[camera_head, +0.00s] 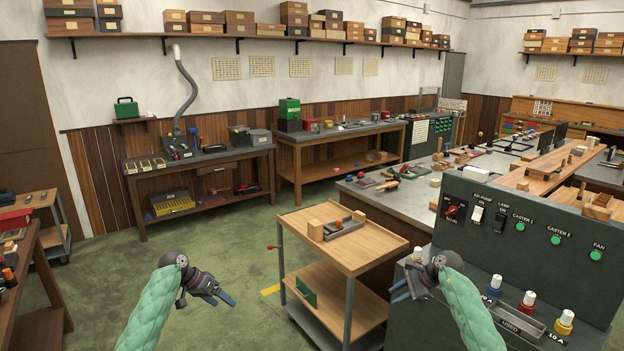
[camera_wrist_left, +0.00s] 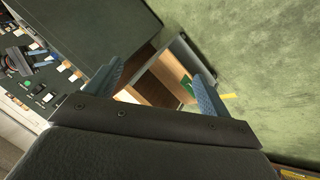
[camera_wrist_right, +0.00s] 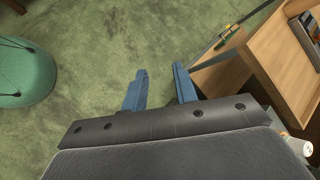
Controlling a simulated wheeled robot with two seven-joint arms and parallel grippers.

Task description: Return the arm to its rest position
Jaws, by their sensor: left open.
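My left gripper (camera_head: 206,299) hangs over the green floor, left of the wooden cart, on its pale green sleeved arm. It is empty. The left wrist view shows its blue fingers (camera_wrist_left: 160,88) wide apart, with the cart far beyond them. My right gripper (camera_head: 399,292) is in front of the dark control panel, at the cart's right side. The right wrist view shows its blue fingers (camera_wrist_right: 160,88) apart with a narrower gap and only floor seen between them. Neither gripper visibly touches anything.
The wooden cart (camera_head: 375,245) stands between the arms, with a metal tray (camera_head: 345,228) and wooden blocks on top. The control panel (camera_head: 470,240) with switches and colored knobs is close at right. A wooden bench (camera_head: 32,290) is at left. Green floor (camera_head: 215,245) is clear ahead.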

